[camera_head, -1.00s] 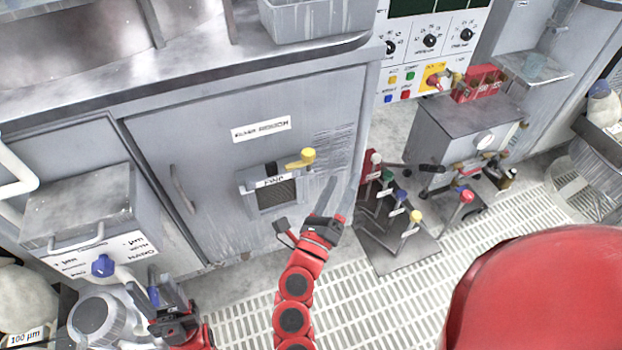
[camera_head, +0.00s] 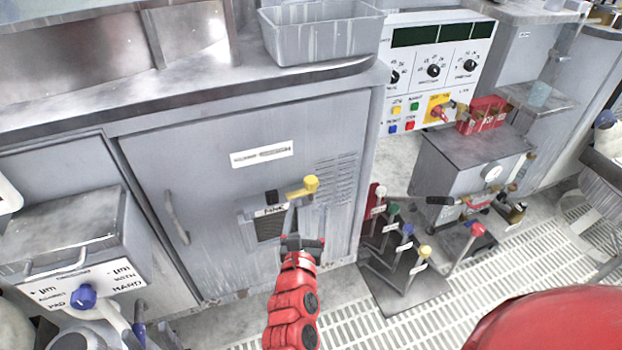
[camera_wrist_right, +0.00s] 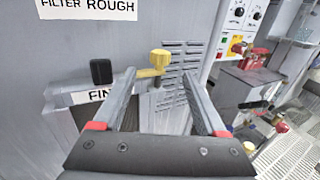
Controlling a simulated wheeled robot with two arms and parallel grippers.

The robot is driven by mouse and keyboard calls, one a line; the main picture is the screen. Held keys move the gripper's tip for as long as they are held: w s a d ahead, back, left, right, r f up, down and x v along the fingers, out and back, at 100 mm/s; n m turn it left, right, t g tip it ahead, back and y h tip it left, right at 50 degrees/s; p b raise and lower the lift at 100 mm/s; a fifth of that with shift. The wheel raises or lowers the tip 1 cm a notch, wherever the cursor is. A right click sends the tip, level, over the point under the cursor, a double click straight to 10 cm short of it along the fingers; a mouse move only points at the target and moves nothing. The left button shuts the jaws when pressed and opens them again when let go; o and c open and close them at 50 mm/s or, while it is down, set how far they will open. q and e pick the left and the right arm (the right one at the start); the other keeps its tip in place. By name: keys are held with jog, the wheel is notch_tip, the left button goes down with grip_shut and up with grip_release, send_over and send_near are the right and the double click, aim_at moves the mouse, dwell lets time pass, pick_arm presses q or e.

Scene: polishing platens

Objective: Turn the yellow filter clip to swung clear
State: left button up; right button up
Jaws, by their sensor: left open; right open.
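The yellow filter clip (camera_head: 302,187) is on the grey cabinet front, at the top right of a small dark filter window. Its arm lies roughly level, with a round knob at its right end. In the right wrist view the clip (camera_wrist_right: 158,63) shows between and just beyond the fingertips. My right gripper (camera_head: 300,222) is below the clip in the head view, pointing up at it. Its two fingers are apart, with nothing held, in the wrist view (camera_wrist_right: 159,80). Whether a finger touches the clip I cannot tell. My left gripper is out of view.
A black block (camera_head: 272,197) sits left of the clip above a partly hidden label. Coloured levers (camera_head: 407,230) stand on a floor plate to the right. A grey worktop overhangs above. A blue knob (camera_head: 84,297) is at lower left.

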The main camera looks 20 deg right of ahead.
aim_at(310, 186)
jog(key=p+x, duration=0.2)
jog(key=x, duration=0.7)
jog(key=shift+w+r, duration=0.1)
jog(key=shift+w, duration=0.15)
jog(key=shift+w+d, duration=0.3)
jog(key=shift+w, duration=0.2)
grip_shut()
